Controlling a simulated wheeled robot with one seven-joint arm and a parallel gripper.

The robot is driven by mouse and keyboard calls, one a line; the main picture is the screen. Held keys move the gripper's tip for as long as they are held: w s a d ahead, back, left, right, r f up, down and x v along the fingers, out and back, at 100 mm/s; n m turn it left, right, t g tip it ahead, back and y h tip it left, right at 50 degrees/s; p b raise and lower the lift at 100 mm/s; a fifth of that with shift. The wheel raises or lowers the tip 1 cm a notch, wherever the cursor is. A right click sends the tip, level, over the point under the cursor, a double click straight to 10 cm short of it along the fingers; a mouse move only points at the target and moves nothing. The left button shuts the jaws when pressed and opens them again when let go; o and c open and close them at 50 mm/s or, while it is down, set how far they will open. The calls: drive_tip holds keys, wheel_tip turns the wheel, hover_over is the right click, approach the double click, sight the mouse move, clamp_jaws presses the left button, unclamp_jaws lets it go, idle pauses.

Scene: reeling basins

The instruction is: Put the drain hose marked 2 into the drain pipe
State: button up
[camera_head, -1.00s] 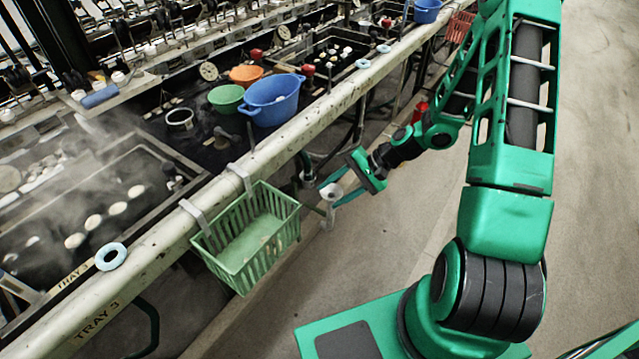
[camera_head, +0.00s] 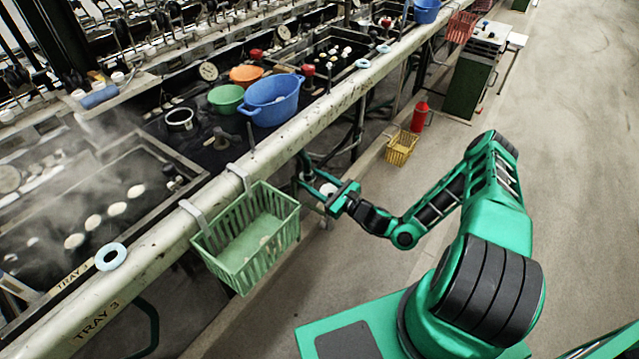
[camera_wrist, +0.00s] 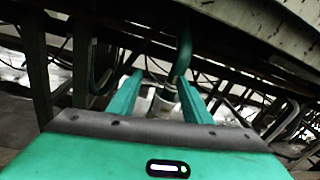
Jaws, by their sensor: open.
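My gripper (camera_head: 309,176) is open at the beam's underside, right of the green basket. In the wrist view its two green fingers (camera_wrist: 158,88) point forward and stand apart. A dark green hose (camera_wrist: 184,52) hangs from above near the right fingertip, its lower end close to a dark ring. I cannot tell whether hose and pipe touch. Another green hose (camera_wrist: 103,68) hangs left of the fingers. No number is readable on either hose.
A green basket (camera_head: 248,252) hangs from the long pale beam (camera_head: 160,243). Dark legs and thin pipes crowd the space under the beam. A yellow basket (camera_head: 401,148) and a red canister (camera_head: 420,116) stand further back. The floor at the right is clear.

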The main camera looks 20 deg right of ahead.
sight(300, 155)
drive_tip(key=d+f+m+h, duration=0.1)
drive_tip(key=m, duration=0.1)
drive_tip(key=d+m+t+h, duration=0.1)
drive_tip(key=shift+w+f+m, duration=0.35)
drive_tip(key=shift+f+m, duration=0.05)
drive_tip(key=x, duration=1)
drive_tip(key=shift+w+r, duration=0.1)
drive_tip(key=shift+w, duration=0.3)
clamp_jaws()
drive_tip(key=c, duration=0.9)
unclamp_jaws()
drive_tip(key=shift+c, duration=0.9)
drive_tip(key=shift+r, duration=2.4)
